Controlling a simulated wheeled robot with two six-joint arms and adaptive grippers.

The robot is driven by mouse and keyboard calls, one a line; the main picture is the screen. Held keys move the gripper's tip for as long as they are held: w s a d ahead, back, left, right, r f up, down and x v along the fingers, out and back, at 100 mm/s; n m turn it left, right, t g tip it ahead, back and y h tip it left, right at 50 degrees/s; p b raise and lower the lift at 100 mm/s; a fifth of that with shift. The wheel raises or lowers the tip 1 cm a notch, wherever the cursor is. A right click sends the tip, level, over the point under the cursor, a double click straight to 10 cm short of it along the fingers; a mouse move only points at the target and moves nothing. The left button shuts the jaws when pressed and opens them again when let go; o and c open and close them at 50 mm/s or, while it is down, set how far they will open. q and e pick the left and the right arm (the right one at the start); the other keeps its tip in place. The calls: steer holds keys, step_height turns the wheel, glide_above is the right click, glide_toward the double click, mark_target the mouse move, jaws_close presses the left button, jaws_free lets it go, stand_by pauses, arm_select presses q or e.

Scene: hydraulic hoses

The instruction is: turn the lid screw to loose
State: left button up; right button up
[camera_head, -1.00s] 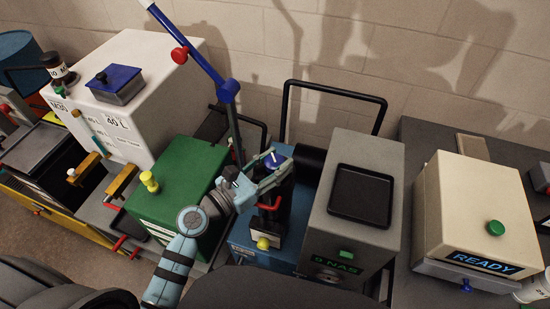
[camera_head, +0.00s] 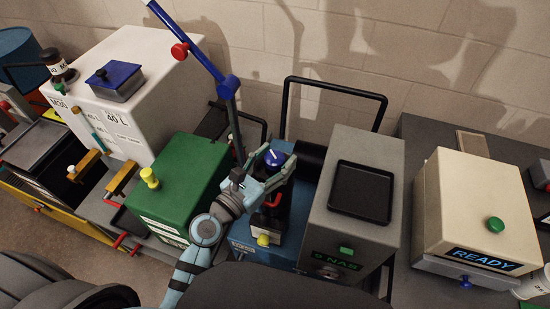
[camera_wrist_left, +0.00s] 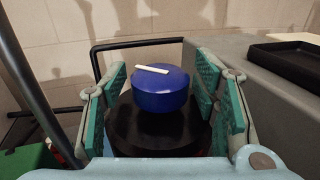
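The lid screw appears as a round blue cap (camera_head: 275,158) with a white bar mark across its top. It sits upright on a black cylinder on the blue unit. In the left wrist view the blue cap (camera_wrist_left: 160,92) is in the middle, above the wide black body (camera_wrist_left: 158,132). My left gripper (camera_head: 278,166) reaches it from the lower left. In the wrist view its green-padded fingers (camera_wrist_left: 167,95) stand apart on either side of the cap, with visible gaps. My right gripper is out of view.
A green box (camera_head: 182,185) with a yellow knob stands to the left. A grey unit with a black tray (camera_head: 361,192) stands close on the right. A dark pole with a blue upper part (camera_head: 229,88) rises just left of the gripper. A black frame handle (camera_head: 335,88) stands behind.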

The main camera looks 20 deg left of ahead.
arm_select(q)
steer(key=v, duration=1.2)
steer(key=shift+d, duration=0.1)
